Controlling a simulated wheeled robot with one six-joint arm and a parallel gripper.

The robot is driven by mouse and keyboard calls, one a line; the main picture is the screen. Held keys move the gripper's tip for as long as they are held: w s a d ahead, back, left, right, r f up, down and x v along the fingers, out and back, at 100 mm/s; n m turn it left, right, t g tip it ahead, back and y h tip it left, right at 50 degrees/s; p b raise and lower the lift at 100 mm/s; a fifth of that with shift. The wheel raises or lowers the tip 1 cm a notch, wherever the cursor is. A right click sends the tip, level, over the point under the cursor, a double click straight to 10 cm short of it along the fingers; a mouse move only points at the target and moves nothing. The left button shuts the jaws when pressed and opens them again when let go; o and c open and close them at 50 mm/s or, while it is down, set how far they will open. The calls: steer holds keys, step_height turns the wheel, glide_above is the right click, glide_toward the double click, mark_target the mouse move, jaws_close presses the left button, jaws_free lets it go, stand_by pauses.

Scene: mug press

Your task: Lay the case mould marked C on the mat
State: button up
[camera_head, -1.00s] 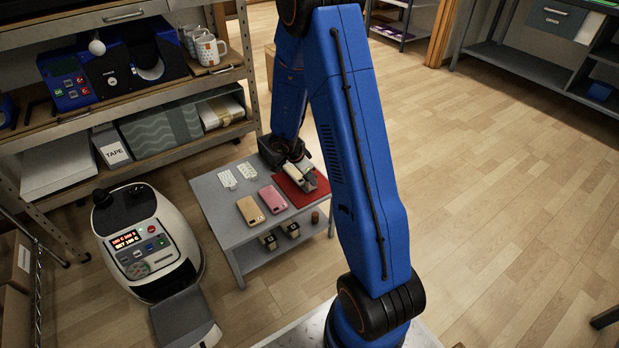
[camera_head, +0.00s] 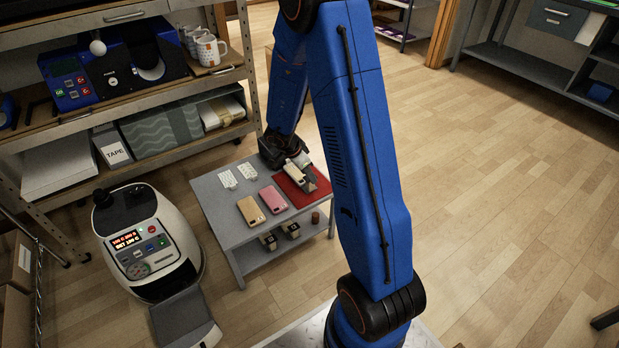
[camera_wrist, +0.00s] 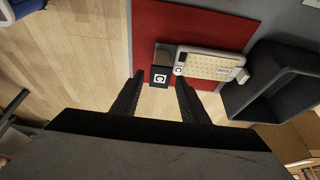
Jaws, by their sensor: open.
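The case mould marked C lies flat on the red mat (camera_wrist: 200,25) in the wrist view. Its black block with a white C label (camera_wrist: 160,76) sits at the left end, adjoining a cream, dotted, phone-shaped part (camera_wrist: 212,66) that also bears a small C. In the head view the mould (camera_head: 299,164) shows on the mat (camera_head: 287,187), partly behind my wrist. My gripper (camera_wrist: 157,88) is open, its two dark fingers apart, with the black block in line with the gap between them. The fingers look clear of it.
A dark open tray (camera_wrist: 268,85) is right of the mat in the wrist view. A tan case (camera_head: 250,210) and a pink case (camera_head: 273,199) lie on the grey table (camera_head: 226,220), with dotted white sheets (camera_head: 228,179). A white press machine (camera_head: 150,245) stands left on the floor.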

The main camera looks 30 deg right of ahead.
steer(key=w+a+r+n+t, duration=0.1)
steer(key=w+a+r+t, duration=0.1)
steer(key=r, duration=0.6)
steer(key=w+a+r+n+t, duration=0.2)
steer(key=w+r+t, duration=0.1)
steer(key=r, duration=0.4)
steer(key=w+a+r+n+t, duration=0.1)
steer(key=w+a+r+t, duration=0.1)
steer(key=r, duration=0.6)
steer(key=s+a+r+n+t+y, duration=0.4)
steer(key=s+a+r+n+y, duration=0.2)
steer(key=a+r, duration=0.6)
steer(key=s+a+n+g+y, duration=0.1)
steer(key=s+a+n+g, duration=0.15)
steer(key=s, duration=0.65)
steer(key=s+a+n+g+y, duration=0.1)
steer(key=s+n, duration=0.3)
steer(key=s, duration=0.4)
steer(key=s+d+f+g+h, duration=0.1)
steer(key=s+d, duration=0.2)
steer(key=s, duration=0.4)
steer(key=s+d+f+n+g+h, duration=0.1)
steer(key=s+d, duration=0.3)
steer(key=s, duration=0.4)
steer(key=shift+f+g+h, duration=0.45)
steer(key=shift+f+h, duration=0.15)
steer(key=shift+h, duration=0.2)
